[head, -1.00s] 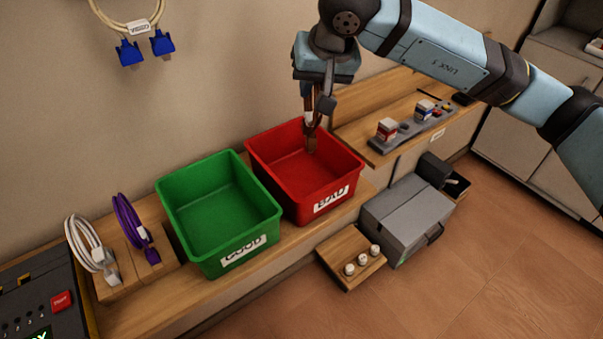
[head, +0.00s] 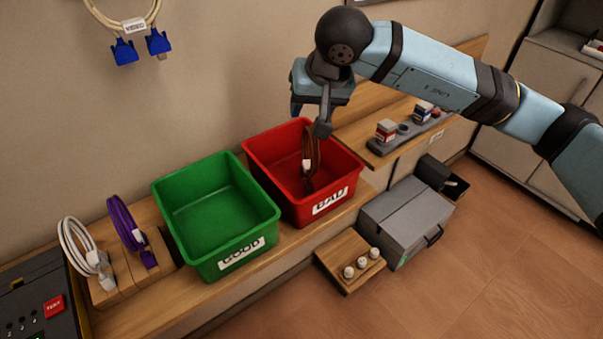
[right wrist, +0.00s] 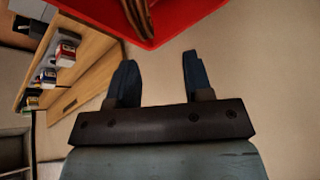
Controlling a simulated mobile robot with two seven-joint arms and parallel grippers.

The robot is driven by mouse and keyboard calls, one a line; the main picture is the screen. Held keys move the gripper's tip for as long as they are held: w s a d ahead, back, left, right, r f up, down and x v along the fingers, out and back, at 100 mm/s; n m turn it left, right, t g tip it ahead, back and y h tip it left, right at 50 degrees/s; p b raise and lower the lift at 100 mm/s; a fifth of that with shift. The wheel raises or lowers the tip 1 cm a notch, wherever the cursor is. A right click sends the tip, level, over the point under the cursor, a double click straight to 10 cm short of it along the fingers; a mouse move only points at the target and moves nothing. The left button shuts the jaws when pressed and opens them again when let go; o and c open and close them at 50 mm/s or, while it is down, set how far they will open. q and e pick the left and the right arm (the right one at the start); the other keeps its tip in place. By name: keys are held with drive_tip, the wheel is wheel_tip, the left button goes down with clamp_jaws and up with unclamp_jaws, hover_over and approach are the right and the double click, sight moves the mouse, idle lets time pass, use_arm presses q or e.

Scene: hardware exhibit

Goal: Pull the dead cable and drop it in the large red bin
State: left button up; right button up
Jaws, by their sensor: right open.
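The dead cable (head: 309,160) is a brown looped cord with a white tag. In the head view it stands inside the large red bin (head: 265,178), labelled BAD, near its back right part. Part of the cable also shows at the top of the right wrist view (right wrist: 140,18), against the red bin (right wrist: 185,18). My right gripper (head: 322,122) is above the bin's back right edge. In the right wrist view its two fingers (right wrist: 157,80) are apart with nothing between them. My left gripper is not in view.
A green bin (head: 215,212) labelled GOOD stands left of the red bin. White (head: 80,245) and purple (head: 130,230) cables sit on stands further left. A beige cable with blue plugs (head: 125,50) hangs on the wall. A grey case (head: 405,220) stands at the right.

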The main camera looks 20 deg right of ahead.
drive_tip(key=shift+s+r, duration=0.1)
drive_tip(key=shift+r, duration=0.2)
drive_tip(key=v, duration=1.3)
drive_tip(key=shift+s, duration=0.1)
